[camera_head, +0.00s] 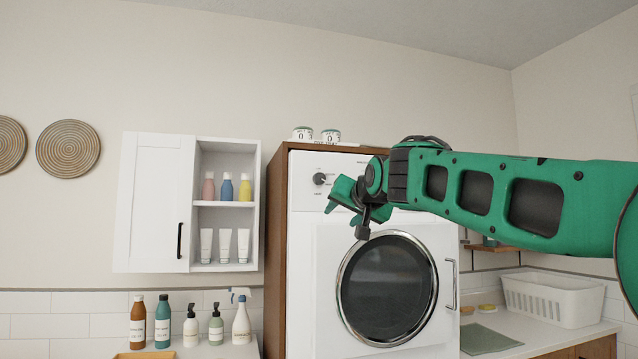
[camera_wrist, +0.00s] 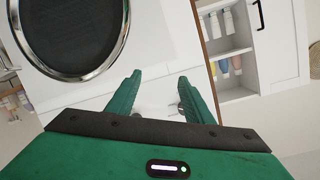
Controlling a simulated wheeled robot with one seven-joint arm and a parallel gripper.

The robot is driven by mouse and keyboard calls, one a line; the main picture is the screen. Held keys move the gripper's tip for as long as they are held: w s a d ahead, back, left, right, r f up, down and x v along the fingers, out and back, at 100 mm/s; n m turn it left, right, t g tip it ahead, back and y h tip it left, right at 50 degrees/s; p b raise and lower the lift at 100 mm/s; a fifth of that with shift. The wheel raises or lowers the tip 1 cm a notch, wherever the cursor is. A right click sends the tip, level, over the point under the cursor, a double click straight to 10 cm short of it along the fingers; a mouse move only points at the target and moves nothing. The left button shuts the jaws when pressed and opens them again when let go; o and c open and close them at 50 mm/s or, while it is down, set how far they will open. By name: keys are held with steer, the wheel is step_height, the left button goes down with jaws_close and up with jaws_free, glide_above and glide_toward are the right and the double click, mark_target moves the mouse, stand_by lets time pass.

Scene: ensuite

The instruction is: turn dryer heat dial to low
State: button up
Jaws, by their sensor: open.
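The dryer (camera_head: 304,247) is a white front-loader with a round dark door, set in a brown wooden surround. Its dark round heat dial (camera_head: 319,179) sits on the upper panel, with small markings around it too fine to read. My green gripper (camera_head: 339,195) is in front of the panel, just right of and slightly below the dial in the head view. Its two fingers are apart with nothing held between them in the wrist view (camera_wrist: 158,92).
A white wall cabinet (camera_head: 155,205) with open shelves of bottles and tubes is left of the dryer. Two small labelled jars (camera_head: 316,135) stand on top of the surround. A white basket (camera_head: 552,299) sits on the right counter. Several bottles stand at lower left.

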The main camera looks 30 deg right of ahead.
mark_target(321, 177)
step_height(321, 177, up, 11)
steer(key=w+a+t, duration=0.2)
steer(key=t, duration=0.1)
steer(key=x, duration=1)
steer(key=shift+w+d+f, duration=0.1)
steer(key=shift+d+f, duration=0.1)
steer(key=shift+d, duration=0.15)
steer(key=c, duration=1)
